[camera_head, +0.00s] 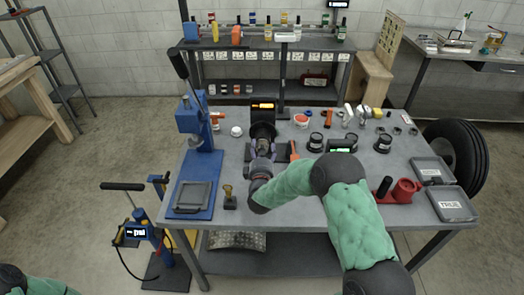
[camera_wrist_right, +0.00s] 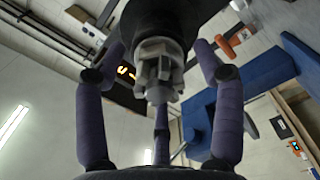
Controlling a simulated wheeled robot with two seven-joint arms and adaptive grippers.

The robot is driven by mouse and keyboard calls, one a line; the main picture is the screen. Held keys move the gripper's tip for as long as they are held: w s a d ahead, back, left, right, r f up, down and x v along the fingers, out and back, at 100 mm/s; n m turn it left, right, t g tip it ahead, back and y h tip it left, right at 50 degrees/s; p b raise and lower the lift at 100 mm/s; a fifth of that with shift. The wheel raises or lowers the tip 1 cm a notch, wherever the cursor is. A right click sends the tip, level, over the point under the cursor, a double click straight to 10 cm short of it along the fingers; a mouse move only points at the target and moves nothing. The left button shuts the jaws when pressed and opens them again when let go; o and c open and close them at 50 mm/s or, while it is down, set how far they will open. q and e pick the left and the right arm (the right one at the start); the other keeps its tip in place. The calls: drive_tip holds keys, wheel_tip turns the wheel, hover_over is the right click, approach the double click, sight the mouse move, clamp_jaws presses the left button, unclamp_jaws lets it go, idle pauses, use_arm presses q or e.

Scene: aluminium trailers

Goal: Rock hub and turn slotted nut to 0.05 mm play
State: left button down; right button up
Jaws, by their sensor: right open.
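The hub (camera_head: 263,131) is a dark round part on a stand at the middle of the grey workbench (camera_head: 330,205). In the right wrist view the dark hub (camera_wrist_right: 205,12) fills the top, with the grey metal slotted nut (camera_wrist_right: 160,62) and a threaded end at its centre. My right gripper (camera_head: 263,154) is at the front of the hub. In the wrist view its purple fingers (camera_wrist_right: 160,75) stand apart around the nut, with visible gaps beside it. A dark display (camera_head: 263,105) with orange digits is behind the hub. My left gripper is out of view.
A blue press (camera_head: 198,130) stands left of the hub. An orange-handled tool (camera_head: 294,150) lies close to its right. A red holder (camera_head: 403,191) and grey cases (camera_head: 450,203) are at the right. Several cups and small parts fill the back right.

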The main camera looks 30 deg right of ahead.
drive_tip(key=v, duration=1.2)
drive_tip(key=shift+f, duration=0.1)
